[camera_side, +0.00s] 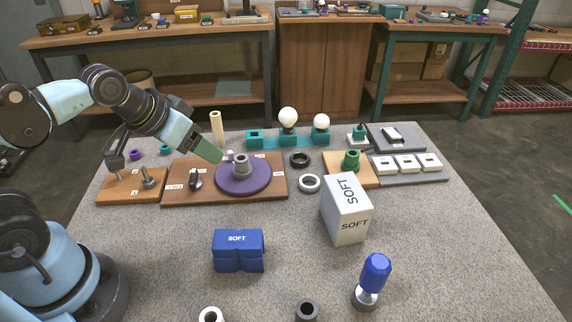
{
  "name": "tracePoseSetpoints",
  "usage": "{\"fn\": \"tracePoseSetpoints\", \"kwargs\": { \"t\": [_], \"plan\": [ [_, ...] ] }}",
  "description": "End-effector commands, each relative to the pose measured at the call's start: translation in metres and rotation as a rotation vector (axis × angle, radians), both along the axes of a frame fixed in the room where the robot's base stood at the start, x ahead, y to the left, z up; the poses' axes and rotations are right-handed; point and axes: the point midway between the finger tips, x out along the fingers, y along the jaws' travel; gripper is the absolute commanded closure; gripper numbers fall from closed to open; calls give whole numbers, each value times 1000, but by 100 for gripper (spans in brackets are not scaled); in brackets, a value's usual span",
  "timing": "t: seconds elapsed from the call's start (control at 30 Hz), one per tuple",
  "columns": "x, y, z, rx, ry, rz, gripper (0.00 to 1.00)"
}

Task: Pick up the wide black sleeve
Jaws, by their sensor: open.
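A low, wide black ring (300,159) lies flat on the grey table right of the purple disc (262,178). A taller, dark, hollow sleeve (306,311) stands upright at the near edge, partly cut off by the frame. From this view I cannot tell for sure which one is the wide black sleeve. My gripper (223,157) points down and to the right, just above the left side of the purple disc, beside the grey collar (241,163) on it. It is open, and I see nothing held. It is apart from both black parts.
A white ring (309,183), a white SOFT box (347,212), a blue SOFT block (238,250) and a blue-headed tool (373,277) stand on the table. A teal rack (266,138) with white bulbs is behind.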

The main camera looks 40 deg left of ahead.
Motion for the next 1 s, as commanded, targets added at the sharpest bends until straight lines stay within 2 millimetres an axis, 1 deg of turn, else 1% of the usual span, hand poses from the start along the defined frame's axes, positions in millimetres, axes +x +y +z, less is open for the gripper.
{"fn": "tracePoseSetpoints", "kwargs": {
  "t": [0.07,0.17,0.27,0.3,0.47,0.5,0.67,0.8,0.9,1.0],
  "plan": [
    [3,-9,-1,-54,23,19,35],
    [7,-31,-5,-181,88,68,35],
    [11,-61,-10,-345,192,138,35],
    [13,-74,-12,-410,241,167,35],
    [12,-127,-21,-634,462,278,35],
    [11,-140,-22,-681,524,304,35],
    [2,-189,-29,-829,791,408,35],
    [-11,-228,-35,-900,1047,493,35],
    [-23,-251,-39,-916,1231,546,35],
    [-36,-268,-43,-904,1395,592,35]
  ]
}}
